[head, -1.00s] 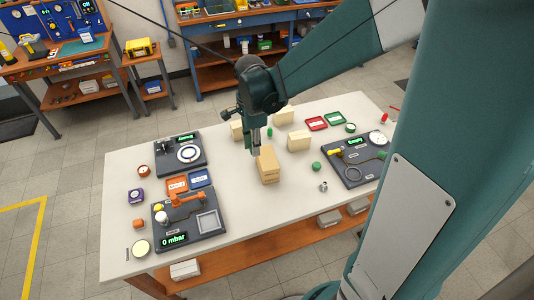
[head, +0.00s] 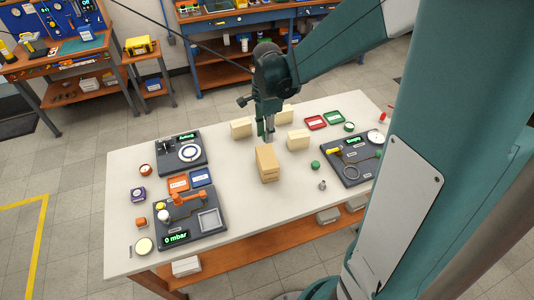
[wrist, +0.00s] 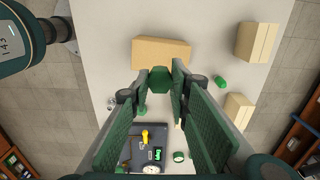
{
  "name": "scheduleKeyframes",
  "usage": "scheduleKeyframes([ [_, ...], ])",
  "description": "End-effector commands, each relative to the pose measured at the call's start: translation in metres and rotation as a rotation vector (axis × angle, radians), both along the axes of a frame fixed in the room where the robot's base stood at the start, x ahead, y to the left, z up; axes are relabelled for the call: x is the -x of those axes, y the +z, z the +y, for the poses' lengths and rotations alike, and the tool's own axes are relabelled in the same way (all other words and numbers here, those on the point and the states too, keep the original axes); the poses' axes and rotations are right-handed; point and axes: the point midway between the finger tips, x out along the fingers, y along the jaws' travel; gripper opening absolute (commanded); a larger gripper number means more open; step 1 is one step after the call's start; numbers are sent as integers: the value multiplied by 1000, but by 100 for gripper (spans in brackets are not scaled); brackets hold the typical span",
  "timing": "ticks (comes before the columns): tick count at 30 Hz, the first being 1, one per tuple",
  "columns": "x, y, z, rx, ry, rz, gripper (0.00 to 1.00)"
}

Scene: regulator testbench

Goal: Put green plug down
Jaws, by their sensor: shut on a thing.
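My gripper (head: 267,137) is above the pale table, just behind the tan block at the middle. In the wrist view my gripper (wrist: 160,80) is shut on a dark green plug (wrist: 159,75), seen end-on between the fingertips beside the tan block. How high the plug is above the table is hard to tell. Another small green cylinder (wrist: 221,82) stands on the table between the pale blocks. A green knob-like piece (head: 315,165) sits right of the tan block. A green tray (head: 334,117) lies at the back right.
The tan block (head: 267,163) is close to my gripper. Pale blocks (head: 241,128), (head: 298,139) stand around it. A red tray (head: 315,122) adjoins the green one. Test devices (head: 190,220), (head: 180,154), (head: 352,165) occupy both sides. The front middle table (head: 260,205) is clear.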

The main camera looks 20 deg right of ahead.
Motion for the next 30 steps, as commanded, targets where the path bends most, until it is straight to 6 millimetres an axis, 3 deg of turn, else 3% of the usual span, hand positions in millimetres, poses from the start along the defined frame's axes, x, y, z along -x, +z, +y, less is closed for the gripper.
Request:
scheduleKeyframes([
  [13, 0, -47, 0, 0, 0, 0, 11],
  [30, 0, -57, 0, 0, 0, 0, 11],
])
